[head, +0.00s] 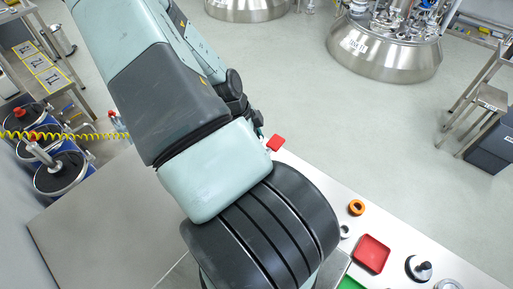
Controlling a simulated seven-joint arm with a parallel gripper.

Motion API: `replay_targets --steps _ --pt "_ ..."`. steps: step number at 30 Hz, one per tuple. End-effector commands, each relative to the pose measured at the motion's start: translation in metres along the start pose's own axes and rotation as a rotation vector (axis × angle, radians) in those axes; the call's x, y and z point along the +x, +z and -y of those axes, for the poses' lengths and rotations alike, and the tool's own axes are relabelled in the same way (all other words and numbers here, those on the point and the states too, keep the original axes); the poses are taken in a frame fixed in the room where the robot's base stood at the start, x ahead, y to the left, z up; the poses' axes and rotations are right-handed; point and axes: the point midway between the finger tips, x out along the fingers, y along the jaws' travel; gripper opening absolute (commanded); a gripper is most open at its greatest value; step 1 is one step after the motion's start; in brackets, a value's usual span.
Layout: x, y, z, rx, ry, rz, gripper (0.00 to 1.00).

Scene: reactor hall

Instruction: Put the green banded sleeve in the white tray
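My arm fills the middle of the head view and hides much of the bench. Only a dark bit of my gripper (254,118) shows past the arm, beside a red piece (275,142). Its fingers are hidden, so I cannot see whether they hold anything. I cannot make out the green banded sleeve or the white tray; the arm may cover them.
On the bench (318,172) at the right are an orange ring (356,207), a pale ring (345,231), a red tray (371,254), a black knobbed part (419,268) and a green tray (350,283), cut off below. The bench's left part is bare.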

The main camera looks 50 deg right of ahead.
Motion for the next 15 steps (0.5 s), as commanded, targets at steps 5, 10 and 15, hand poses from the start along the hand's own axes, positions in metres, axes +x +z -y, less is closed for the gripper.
replay_targets --steps 5,10,15 --pt "0.015 0.006 0.0 -0.002 0.0 0.0 0.0" --pt "0.036 0.015 0.0 -0.002 0.0 0.0 0.0" --pt "0.036 0.016 0.0 -0.001 -0.002 0.001 0.0"
